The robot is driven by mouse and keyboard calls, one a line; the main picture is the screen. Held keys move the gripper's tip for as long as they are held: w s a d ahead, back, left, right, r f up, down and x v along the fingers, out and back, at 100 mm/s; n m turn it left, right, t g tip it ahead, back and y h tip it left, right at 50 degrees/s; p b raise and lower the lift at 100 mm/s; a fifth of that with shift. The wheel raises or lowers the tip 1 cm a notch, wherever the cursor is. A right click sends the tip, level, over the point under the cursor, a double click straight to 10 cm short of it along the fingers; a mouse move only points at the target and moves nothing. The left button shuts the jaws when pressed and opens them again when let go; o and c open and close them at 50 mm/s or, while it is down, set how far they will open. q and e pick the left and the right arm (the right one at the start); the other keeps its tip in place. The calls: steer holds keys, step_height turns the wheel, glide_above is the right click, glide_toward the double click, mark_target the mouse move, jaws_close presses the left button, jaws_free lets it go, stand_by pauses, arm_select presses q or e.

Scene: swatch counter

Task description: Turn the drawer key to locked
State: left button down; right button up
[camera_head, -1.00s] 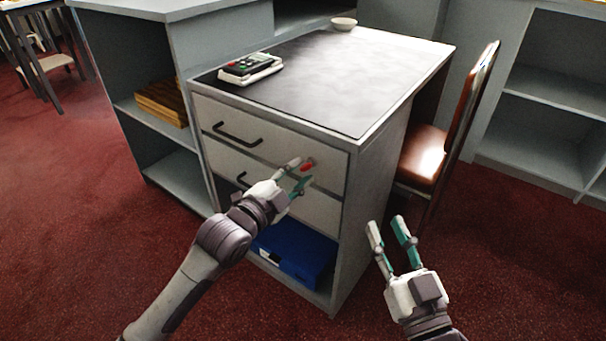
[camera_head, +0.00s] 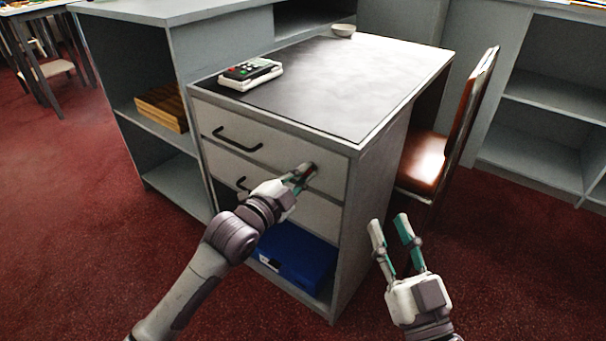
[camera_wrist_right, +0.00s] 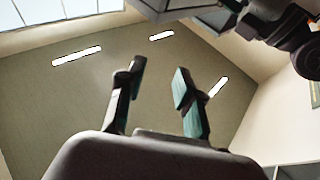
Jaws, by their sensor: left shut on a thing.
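The upper drawer (camera_head: 272,150) of the desk is closed and has a black bar handle. In the head view my left gripper (camera_head: 303,172) is at the right part of this drawer's front, shut on the red drawer key, which its fingers almost wholly hide. The key's angle cannot be told. My right gripper (camera_head: 391,230) is open and empty, in front of the desk's right side and apart from it. Its two fingers also show spread in the right wrist view (camera_wrist_right: 158,82).
A card terminal (camera_head: 250,73) and a small bowl (camera_head: 343,30) stand on the desktop (camera_head: 340,75). A lower drawer sits above an open bay with a blue box (camera_head: 296,258). A brown chair (camera_head: 430,155) stands right of the desk. Red carpet in front is clear.

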arm_select(q)
steer(key=shift+r+n+p, duration=0.1)
steer(key=shift+n+p, duration=0.6)
steer(key=shift+p, duration=0.3)
steer(key=shift+n+p, duration=0.9)
steer(key=shift+p, duration=0.2)
arm_select(e)
steer(key=s+d+f+g+h, duration=0.2)
steer(key=f+g, duration=0.3)
steer(key=f, duration=0.2)
steer(key=s+d+f+g+h, duration=0.1)
steer(key=f+g, duration=0.4)
steer(key=f, duration=0.2)
arm_select(q)
steer(key=shift+n+p, duration=1.6)
steer(key=shift+n, duration=0.1)
steer(key=shift+n+p, duration=0.7)
steer(key=shift+n, duration=0.5)
steer(key=shift+n+p, duration=0.5)
steer(key=shift+n, duration=0.6)
arm_select(e)
steer(key=s+d+f+g+h, duration=0.2)
steer(key=s+d+f+g, duration=0.2)
steer(key=s+f+g, duration=0.4)
steer(key=shift+s+m, duration=0.4)
steer(key=shift+s, duration=1.2)
steer(key=shift+f, duration=0.1)
